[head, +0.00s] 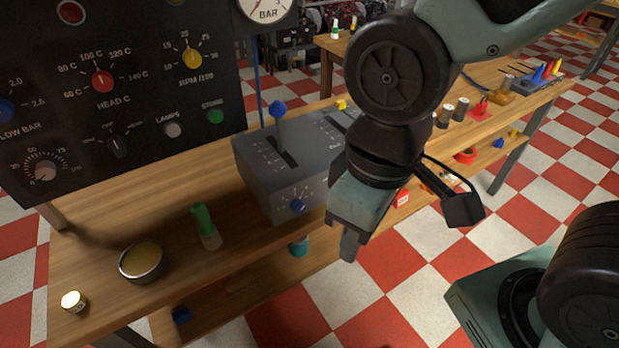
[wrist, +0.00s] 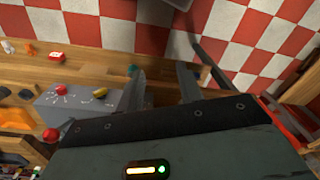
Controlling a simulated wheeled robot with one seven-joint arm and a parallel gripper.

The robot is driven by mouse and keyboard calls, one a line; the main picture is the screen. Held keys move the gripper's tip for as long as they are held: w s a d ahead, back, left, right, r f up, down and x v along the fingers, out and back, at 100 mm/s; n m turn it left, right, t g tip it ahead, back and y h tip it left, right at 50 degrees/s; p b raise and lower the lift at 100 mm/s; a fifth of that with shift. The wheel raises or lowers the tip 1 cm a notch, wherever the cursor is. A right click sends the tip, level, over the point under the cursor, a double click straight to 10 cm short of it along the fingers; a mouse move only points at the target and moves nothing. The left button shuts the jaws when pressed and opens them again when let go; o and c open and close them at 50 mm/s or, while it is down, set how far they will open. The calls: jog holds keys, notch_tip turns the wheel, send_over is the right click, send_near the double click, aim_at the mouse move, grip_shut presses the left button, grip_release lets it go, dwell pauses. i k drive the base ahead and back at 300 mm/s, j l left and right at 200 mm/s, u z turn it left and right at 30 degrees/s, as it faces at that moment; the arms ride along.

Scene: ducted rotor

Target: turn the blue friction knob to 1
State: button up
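The blue friction knob (head: 297,206) sits low on the front face of a grey lever box (head: 262,187), with white marks around it. Its pointer setting is too small to read surely. My gripper (head: 350,247) points down in front of the box, to the right of the knob and apart from it. In the wrist view my gripper (wrist: 162,88) shows two separated fingers with nothing between them. A grey box face with a red knob (wrist: 60,89) and a yellow knob (wrist: 100,92) also shows there; no blue knob is visible in that view.
A blue-topped lever (head: 278,108) stands up from the box. A teal cup (head: 299,246) is below the bench top. Checkered floor (head: 400,285) lies open in front.

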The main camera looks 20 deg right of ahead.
aim_at(297, 206)
jog(key=k+j, duration=0.3)
jog(key=k+j+z, duration=0.1)
jog(key=k+j, duration=0.2)
jog(key=k, duration=0.2)
